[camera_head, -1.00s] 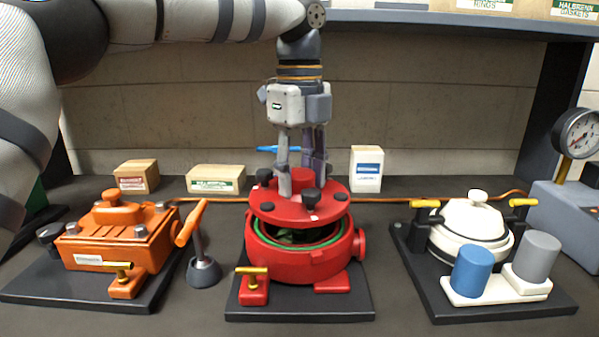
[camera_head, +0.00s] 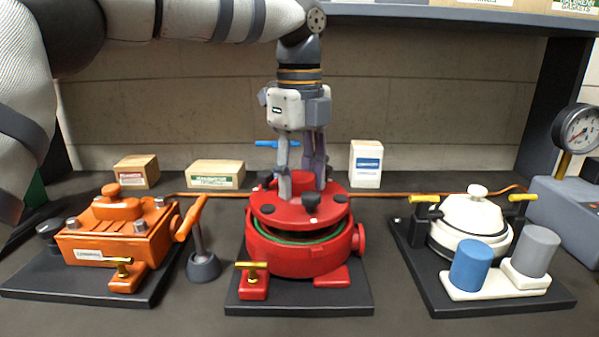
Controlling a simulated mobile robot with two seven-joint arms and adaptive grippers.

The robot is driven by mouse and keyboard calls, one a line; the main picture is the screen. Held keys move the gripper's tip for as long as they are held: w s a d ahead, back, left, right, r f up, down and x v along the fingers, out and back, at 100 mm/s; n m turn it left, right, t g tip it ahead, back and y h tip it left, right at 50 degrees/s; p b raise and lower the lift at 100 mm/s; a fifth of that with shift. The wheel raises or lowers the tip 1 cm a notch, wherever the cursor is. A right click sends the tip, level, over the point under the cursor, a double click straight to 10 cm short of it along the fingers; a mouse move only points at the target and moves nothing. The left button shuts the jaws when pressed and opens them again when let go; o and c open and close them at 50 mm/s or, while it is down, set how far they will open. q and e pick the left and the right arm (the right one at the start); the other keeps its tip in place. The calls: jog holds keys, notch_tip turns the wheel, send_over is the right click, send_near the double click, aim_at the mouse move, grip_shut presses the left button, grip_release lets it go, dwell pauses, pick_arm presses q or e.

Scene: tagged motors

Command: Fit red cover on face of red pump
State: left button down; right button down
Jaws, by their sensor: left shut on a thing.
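The red cover (camera_head: 283,214) is a round red plate with dark knobs near its rim and a raised middle. My left gripper (camera_head: 302,187) comes down from above and is shut on the cover's raised middle. The red pump (camera_head: 290,262) stands on a dark base plate below it. The cover is just above the pump's face, close to level. A narrow dark gap and part of a green ring (camera_head: 318,239) show between them at the front. Whether the cover touches the pump at the back is hidden. My right gripper is not in view.
An orange motor (camera_head: 115,235) stands on the left and a white one (camera_head: 468,225) on the right, with blue and grey cylinders in front. A grey-based lever (camera_head: 203,265) stands left of the pump. Small boxes (camera_head: 215,174) and a gauge (camera_head: 576,130) are behind and right.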

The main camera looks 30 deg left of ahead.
pick_arm(q)
jog(key=shift+f, duration=1.15)
jog(key=c, duration=0.9)
grip_release()
jog(key=shift+f, duration=0.15)
jog(key=shift+r, duration=3.05)
notch_tip(320, 180, up, 8)
jog(key=shift+f, duration=0.25)
